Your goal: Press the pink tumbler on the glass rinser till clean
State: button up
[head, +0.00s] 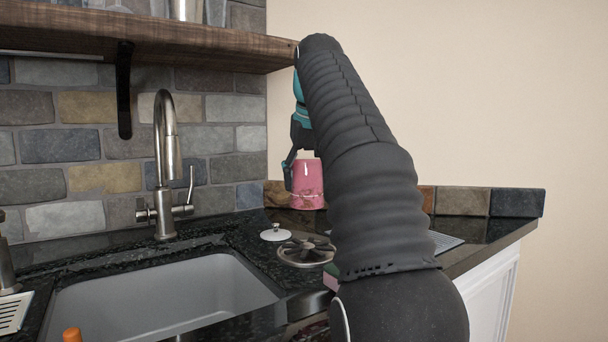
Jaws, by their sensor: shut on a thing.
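The pink tumbler (307,183) is near the back corner of the counter, with brownish smudges on its lower part. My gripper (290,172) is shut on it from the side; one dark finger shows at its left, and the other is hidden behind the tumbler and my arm. The tumbler looks roughly upright, but I cannot tell which end its mouth is. The glass rinser (304,252), a round metal spoked disc, is set in the counter right of the sink. The tumbler appears apart from it, farther back; its height over the counter is unclear.
The grey sink (160,300) is at left with a tall faucet (166,150) behind it. A white knobbed disc (275,233) lies beside the rinser. A wooden shelf (150,38) hangs above. My arm hides much of the right counter.

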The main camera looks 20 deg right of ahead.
jog(key=shift+f+b, duration=2)
jog(key=shift+f, duration=1.9)
jog(key=shift+s+f+b, duration=0.1)
jog(key=shift+f+b, duration=0.25)
jog(key=shift+f, duration=0.25)
notch_tip(320, 180, up, 5)
jog(key=p, duration=0.4)
jog(key=shift+f+p, duration=0.1)
jog(key=shift+p, duration=0.3)
jog(key=shift+r, duration=1.15)
